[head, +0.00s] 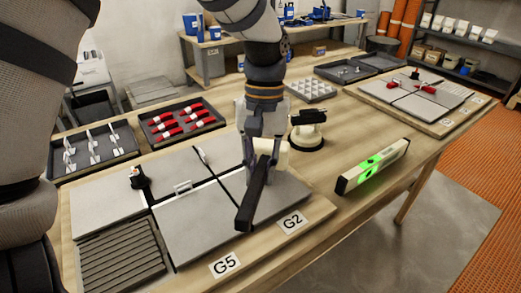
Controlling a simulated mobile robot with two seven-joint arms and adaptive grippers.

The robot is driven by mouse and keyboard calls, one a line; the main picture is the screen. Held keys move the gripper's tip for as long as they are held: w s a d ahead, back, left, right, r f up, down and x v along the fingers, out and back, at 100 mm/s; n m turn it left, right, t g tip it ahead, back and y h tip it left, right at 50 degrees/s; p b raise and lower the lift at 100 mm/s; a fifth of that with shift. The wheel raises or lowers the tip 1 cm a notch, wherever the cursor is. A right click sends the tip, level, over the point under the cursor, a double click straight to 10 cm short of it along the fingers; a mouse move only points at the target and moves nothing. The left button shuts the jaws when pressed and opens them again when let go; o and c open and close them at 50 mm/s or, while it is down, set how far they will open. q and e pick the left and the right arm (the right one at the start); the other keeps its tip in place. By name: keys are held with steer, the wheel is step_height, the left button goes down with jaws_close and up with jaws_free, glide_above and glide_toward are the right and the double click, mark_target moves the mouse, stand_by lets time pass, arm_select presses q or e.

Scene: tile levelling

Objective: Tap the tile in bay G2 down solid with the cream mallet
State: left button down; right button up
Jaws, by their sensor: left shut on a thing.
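My left gripper (262,150) reaches down from the top and is shut on the cream mallet. The mallet's black handle (252,205) slants toward the front, above the tiles. Its cream head (279,157) is partly hidden behind the gripper fingers. The grey tile in bay G2 (287,190) lies behind the G2 label (292,222), below and to the right of the handle. The handle and gripper cover part of it. I cannot tell whether the mallet touches the tile. My right gripper is not in view.
A green-lit level (373,166) and a black-based tool (307,130) stand to the right. A ribbed grey panel (115,260) is front left. Bare wood shows at front right.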

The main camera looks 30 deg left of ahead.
arm_select(q)
step_height(320, 180, down, 3)
steer(key=shift+r+b, duration=0.2)
steer(key=shift+b, duration=0.1)
step_height(320, 180, up, 4)
steer(key=shift+w+p, duration=0.1)
steer(key=shift+p, duration=0.35)
steer(key=shift+r, duration=0.45)
step_height(320, 180, down, 6)
steer(key=shift+r, duration=2.85)
